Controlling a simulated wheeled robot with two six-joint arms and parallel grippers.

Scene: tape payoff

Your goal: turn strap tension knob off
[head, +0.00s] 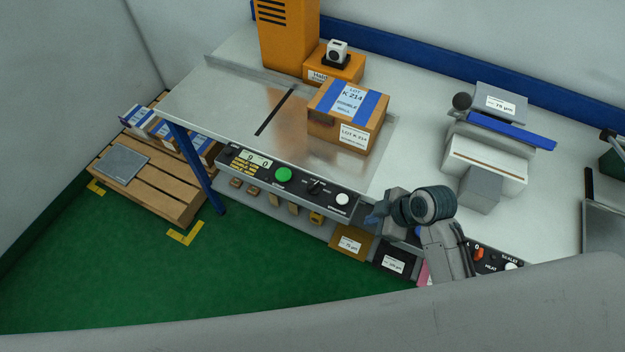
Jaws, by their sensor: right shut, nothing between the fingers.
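A dark control panel (256,175) runs along the front edge of the metal table. It carries a small display, a green button (284,174), a black knob (316,187) and a round white knob (343,199). The labels are too small to read, so I cannot tell for sure which one is the strap tension knob or where it is set. My right gripper (373,216) is shut and empty, just right of the panel's right end, pointing left. It appears apart from the white knob. My left gripper is not in view.
A taped carton (348,115) stands on the metal table (215,90), with an orange machine (288,35) behind it. A second panel with an orange switch (479,253) lies right of my right arm. A pallet (150,190) stands on the green floor at left.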

